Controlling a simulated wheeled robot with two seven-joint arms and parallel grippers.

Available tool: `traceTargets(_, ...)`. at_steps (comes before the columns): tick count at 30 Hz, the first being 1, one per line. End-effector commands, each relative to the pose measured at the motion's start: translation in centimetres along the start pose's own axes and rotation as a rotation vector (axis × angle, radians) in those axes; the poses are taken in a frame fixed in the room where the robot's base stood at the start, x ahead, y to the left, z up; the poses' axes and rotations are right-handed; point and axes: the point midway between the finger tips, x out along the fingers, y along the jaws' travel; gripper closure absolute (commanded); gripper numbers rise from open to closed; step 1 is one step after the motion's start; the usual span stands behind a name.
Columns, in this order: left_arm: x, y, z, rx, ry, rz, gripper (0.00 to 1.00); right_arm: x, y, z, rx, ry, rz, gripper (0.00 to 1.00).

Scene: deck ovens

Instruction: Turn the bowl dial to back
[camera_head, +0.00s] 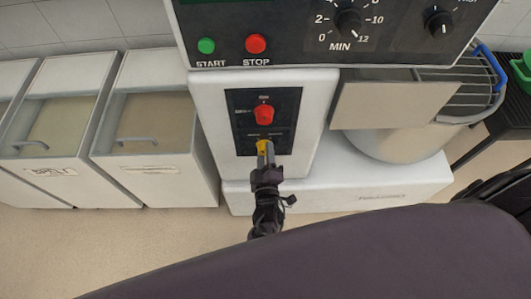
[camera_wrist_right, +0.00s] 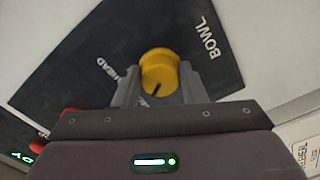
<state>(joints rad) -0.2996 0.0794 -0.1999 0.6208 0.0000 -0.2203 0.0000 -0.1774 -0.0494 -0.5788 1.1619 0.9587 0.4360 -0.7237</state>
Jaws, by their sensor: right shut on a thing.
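The yellow bowl dial (camera_wrist_right: 160,66) sits on a black plate (camera_wrist_right: 120,38) beside the word BOWL. It has a short dark pointer line at its lower edge in the right wrist view. My right gripper (camera_wrist_right: 159,84) is shut on it, one finger on each side. In the head view the dial (camera_head: 262,146) is a small yellow patch at the tips of my right gripper (camera_head: 265,153), low on the mixer's column. A label by the left finger reads HEAD, perhaps partly hidden. The lower part of the dial's surroundings is hidden by the gripper. My left gripper is not in view.
A red knob (camera_head: 264,113) sits just above the dial. Higher up are the green START button (camera_head: 206,46), the red STOP button (camera_head: 256,43) and a timer dial (camera_head: 348,23). The mixing bowl (camera_head: 390,146) is at right; white bins (camera_head: 150,170) stand at left.

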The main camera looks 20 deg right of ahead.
Motion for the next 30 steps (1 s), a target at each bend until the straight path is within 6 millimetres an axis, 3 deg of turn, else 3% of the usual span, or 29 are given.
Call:
traceTargets(7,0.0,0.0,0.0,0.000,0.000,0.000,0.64,0.5,0.5,-0.3,0.002,0.005,0.014,0.85)
traceTargets(8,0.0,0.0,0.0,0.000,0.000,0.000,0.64,0.5,0.5,-0.3,0.002,0.005,0.014,0.61)
traceTargets(13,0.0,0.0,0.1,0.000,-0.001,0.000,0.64,0.4,0.4,-0.3,0.002,0.004,0.012,0.41)
traceTargets(23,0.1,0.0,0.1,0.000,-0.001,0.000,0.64,-0.3,0.1,-0.1,0.001,0.002,0.004,0.41)
traceTargets(30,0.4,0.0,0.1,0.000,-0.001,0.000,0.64,-4.1,0.0,0.0,0.001,0.001,0.002,0.41)
